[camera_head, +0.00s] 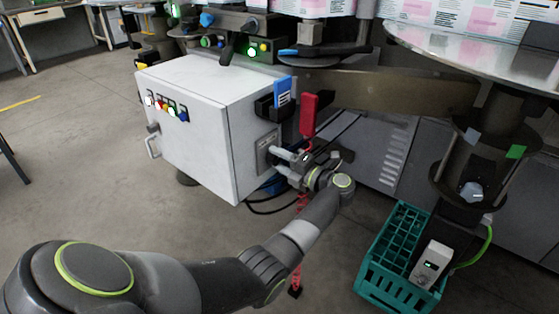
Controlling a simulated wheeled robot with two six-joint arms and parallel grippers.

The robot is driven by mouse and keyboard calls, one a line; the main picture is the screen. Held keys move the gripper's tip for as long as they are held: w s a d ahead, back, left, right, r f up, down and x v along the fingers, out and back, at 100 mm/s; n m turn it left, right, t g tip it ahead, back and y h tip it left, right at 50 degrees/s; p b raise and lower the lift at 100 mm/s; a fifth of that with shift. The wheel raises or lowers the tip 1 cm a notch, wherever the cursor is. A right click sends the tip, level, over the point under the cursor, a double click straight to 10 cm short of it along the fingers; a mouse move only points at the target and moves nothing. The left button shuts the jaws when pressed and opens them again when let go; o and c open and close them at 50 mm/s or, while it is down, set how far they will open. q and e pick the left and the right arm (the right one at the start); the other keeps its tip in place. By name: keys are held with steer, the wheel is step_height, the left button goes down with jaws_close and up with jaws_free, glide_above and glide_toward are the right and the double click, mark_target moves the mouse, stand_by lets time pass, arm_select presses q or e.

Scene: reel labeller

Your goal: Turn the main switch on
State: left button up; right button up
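A white control cabinet (203,120) stands left of centre. On its right side is a grey plate (266,143), where the main switch seems to be; the switch knob is not clearly visible behind my fingers. My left gripper (277,161) points left at this plate. I cannot tell whether the tips touch anything. My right gripper is not in view.
A red handle-like part (309,115) and a blue-and-black holder (282,92) are just above my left gripper. A teal crate (375,285) with a white device (431,262) is on the floor at right. A round metal table (490,60) overhangs the right. Floor at left is clear.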

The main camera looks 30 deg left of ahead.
arm_select(q)
steer(key=shift+o, duration=0.8)
steer(key=s+d+b, duration=0.1)
steer(key=d, duration=1.6)
steer(key=shift+s+d+b, duration=0.2)
steer(key=shift+s+b, duration=0.05)
steer(key=shift+b, duration=0.1)
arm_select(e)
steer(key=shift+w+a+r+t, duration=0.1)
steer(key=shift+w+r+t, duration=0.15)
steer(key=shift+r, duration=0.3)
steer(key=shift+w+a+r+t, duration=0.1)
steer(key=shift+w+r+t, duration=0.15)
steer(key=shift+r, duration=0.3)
arm_select(q)
steer(key=shift+w+a, duration=0.1)
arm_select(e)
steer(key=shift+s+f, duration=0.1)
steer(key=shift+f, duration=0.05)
